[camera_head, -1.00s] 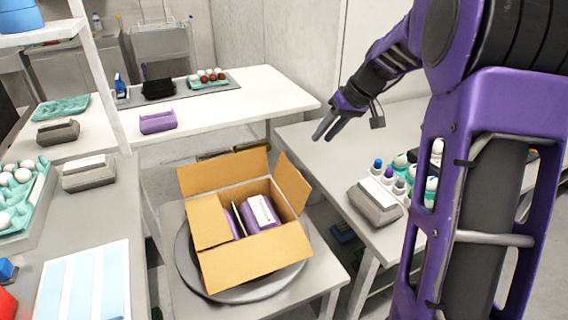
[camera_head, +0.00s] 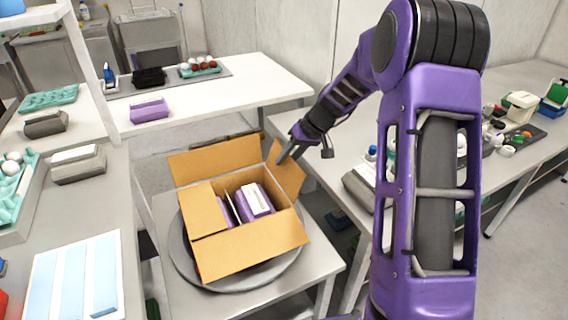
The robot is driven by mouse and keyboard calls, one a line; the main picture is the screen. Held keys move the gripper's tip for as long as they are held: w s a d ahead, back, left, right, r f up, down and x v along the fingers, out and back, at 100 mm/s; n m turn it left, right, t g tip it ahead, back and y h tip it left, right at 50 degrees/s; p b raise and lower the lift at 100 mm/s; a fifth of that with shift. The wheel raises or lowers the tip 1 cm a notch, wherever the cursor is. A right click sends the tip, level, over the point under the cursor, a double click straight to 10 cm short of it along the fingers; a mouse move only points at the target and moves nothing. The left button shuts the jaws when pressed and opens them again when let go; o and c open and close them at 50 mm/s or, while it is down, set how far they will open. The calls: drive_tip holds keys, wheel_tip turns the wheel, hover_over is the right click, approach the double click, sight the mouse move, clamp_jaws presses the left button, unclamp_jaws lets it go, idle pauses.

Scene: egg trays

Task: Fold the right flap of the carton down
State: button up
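An open cardboard carton (camera_head: 248,249) stands on a round grey turntable (camera_head: 189,270) on a low table. Its right flap (camera_head: 286,176) stands up, leaning outward. The back flap (camera_head: 215,162) and front flap also splay outward, and the left flap (camera_head: 203,209) lies folded in over the opening. Purple egg boxes with a white label (camera_head: 257,199) sit inside. My gripper (camera_head: 284,158) is at the upper edge of the right flap, its fingers pointing down-left; whether it touches the flap is unclear. I cannot tell the gap between its fingers.
A grey table on the right holds a grey egg box (camera_head: 358,187), partly hidden by my arm. A white table behind holds a purple egg box (camera_head: 150,110) and an egg tray. A left counter holds more boxes.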

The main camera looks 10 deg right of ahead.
drive_tip(key=shift+x, duration=1.15)
clamp_jaws()
idle(0.6)
